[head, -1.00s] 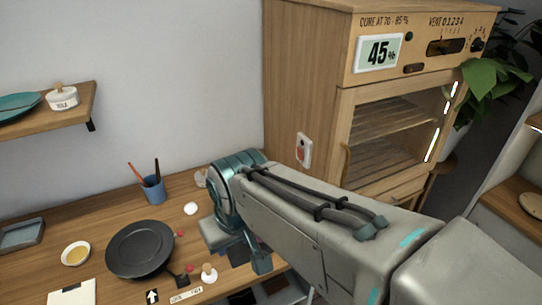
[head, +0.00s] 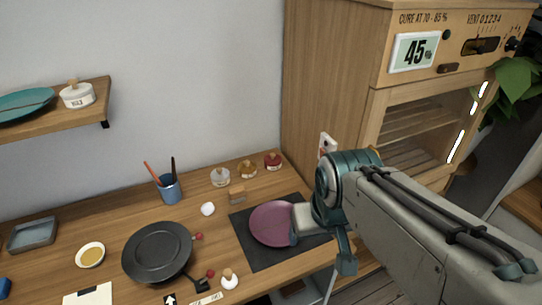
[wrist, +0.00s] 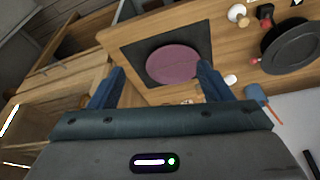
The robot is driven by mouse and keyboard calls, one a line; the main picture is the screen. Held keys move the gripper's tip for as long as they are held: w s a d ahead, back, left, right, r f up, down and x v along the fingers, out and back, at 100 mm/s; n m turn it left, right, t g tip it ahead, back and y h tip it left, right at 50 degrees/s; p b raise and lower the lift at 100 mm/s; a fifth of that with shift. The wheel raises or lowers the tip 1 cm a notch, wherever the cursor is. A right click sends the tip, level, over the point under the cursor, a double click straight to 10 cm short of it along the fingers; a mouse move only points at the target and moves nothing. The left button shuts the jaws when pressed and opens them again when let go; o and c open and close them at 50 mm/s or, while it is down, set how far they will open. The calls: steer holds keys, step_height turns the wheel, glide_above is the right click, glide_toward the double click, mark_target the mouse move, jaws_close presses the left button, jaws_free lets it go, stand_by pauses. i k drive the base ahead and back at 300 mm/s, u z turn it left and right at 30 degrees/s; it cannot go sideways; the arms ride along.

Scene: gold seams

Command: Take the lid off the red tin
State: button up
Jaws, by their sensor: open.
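The red tin (head: 272,161) is the rightmost of three small tins at the back of the bench, near the wooden cabinet, and its lid looks to be on. A clear or white tin (head: 220,177) and an amber tin (head: 248,169) stand to its left. My gripper (head: 294,222) is above the right side of the bench, near the pink plate (head: 270,220) and apart from the red tin. In the wrist view my gripper (wrist: 160,82) has its two blue fingers spread with nothing between them. I cannot make out the red tin in the wrist view.
The pink plate lies on a dark mat (head: 262,256). The cabinet (head: 335,75) bounds the right.

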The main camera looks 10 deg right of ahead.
mark_target(272, 159)
steer(key=k, duration=1)
steer(key=z, duration=0.9)
steer(key=i, duration=1.35)
steer(key=u, duration=1.05)
steer(key=i, duration=0.3)
steer(key=u, duration=0.35)
